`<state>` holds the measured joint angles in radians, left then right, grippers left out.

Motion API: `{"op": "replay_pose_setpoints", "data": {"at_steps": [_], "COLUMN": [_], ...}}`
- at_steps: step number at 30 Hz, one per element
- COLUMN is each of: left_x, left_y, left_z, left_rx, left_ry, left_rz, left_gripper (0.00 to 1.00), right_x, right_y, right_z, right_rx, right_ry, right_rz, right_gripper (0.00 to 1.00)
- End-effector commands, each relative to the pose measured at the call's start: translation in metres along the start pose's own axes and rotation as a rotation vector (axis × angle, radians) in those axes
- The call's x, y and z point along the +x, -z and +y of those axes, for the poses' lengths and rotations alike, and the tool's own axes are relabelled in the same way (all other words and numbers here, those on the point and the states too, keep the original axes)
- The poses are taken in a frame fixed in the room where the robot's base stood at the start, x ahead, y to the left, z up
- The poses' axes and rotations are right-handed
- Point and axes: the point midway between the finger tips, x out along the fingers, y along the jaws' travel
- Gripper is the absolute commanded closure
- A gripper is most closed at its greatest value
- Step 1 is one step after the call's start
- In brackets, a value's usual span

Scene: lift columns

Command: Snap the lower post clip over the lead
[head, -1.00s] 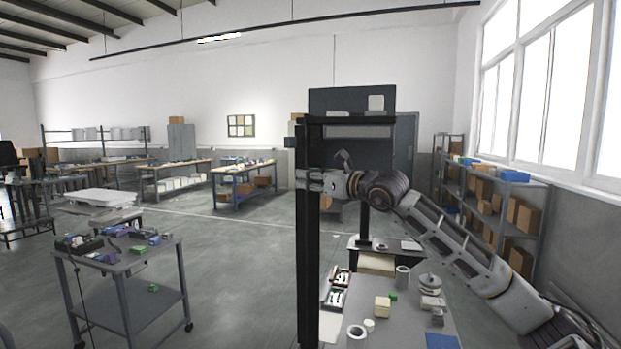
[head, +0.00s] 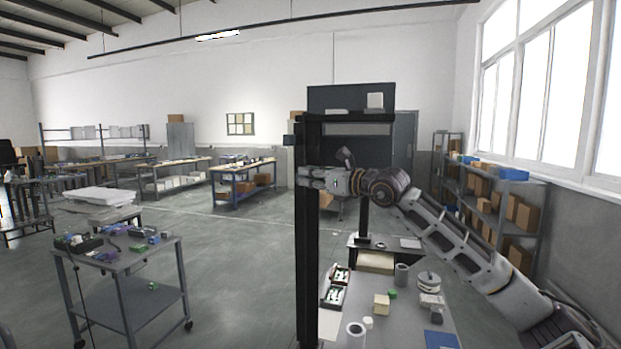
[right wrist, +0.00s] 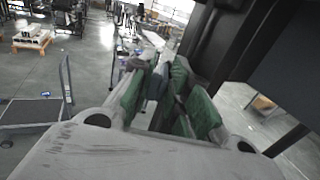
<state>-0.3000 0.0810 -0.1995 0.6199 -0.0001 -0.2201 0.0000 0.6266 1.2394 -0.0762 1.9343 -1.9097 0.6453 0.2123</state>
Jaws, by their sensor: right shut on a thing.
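My right gripper (head: 306,179) is at the dark upright post (head: 307,255) in the head view, its fingers level against the post. In the right wrist view the green-padded fingers of the right gripper (right wrist: 165,88) are shut on a small dark thing (right wrist: 158,84) between the pads. It looks like the clip, but it is too small and shaded to be sure. I cannot make out the lead or tell whether the clip is around it. The post also shows beside the fingers in the right wrist view (right wrist: 213,45). My left gripper is not in view.
A grey cart (head: 128,255) with tools stands at the left. Shelves (head: 490,190) with boxes line the right wall. The floor between cart and post is clear.

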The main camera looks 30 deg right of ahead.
Motion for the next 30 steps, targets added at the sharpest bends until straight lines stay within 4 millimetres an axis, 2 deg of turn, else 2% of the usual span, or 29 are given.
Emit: {"op": "replay_pose_setpoints", "data": {"at_steps": [30], "left_x": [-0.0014], "left_y": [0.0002], "left_z": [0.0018], "left_rx": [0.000], "left_ry": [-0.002], "left_rz": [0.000], "left_gripper": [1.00], "right_x": [0.0005], "right_y": [0.0065], "right_z": [-0.0085], "right_rx": [0.006], "right_ry": [-0.174], "right_rz": [0.012], "right_gripper": [1.00]}}
